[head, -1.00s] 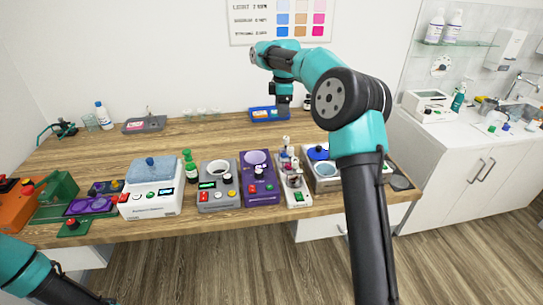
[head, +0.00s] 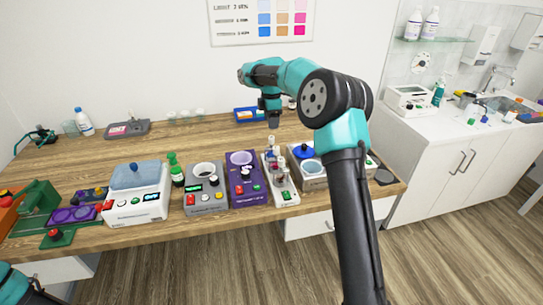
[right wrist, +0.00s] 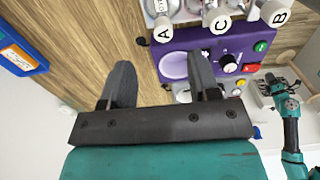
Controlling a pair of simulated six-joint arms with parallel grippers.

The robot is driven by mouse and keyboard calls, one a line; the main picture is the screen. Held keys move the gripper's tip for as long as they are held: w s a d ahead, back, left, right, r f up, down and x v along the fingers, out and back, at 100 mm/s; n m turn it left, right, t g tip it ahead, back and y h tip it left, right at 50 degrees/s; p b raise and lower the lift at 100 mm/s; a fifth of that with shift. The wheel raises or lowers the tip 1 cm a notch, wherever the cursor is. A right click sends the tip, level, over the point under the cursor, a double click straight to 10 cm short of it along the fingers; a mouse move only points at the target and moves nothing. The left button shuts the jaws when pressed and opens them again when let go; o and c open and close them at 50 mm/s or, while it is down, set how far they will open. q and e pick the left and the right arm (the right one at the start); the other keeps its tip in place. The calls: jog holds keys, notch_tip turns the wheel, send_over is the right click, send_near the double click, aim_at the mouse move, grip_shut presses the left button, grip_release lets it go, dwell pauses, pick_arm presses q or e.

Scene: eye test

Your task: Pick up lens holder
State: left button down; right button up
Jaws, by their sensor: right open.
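I cannot tell for sure which thing is the lens holder; a purple plate with two round wells (head: 72,215) lies at the left front of the table in the head view. My right gripper (head: 273,122) hangs above the table behind a rack of small capped bottles (head: 281,182). In the right wrist view its two dark fingers (right wrist: 160,80) are apart with nothing between them. One finger overlaps the view of a purple device (right wrist: 173,66) with a round well; contact cannot be judged. My left arm shows only at the lower left corner, its gripper out of frame.
A wooden table (head: 215,140) holds a white device (head: 136,192), a grey device (head: 206,190) and a green bottle (head: 176,168) along the front. A blue tray (head: 244,117) and a grey tray (head: 127,129) stand at the back. The middle of the table is clear.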

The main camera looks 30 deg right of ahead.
aim_at(272, 143)
notch_tip(272, 143, down, 6)
jog(key=shift+r, duration=0.2)
jog(key=shift+s+a+f, duration=0.1)
jog(key=shift+f, duration=1.2)
jog(key=shift+s+f, duration=0.1)
jog(key=shift+f, duration=1.2)
jog(key=shift+c, duration=0.2)
grip_shut()
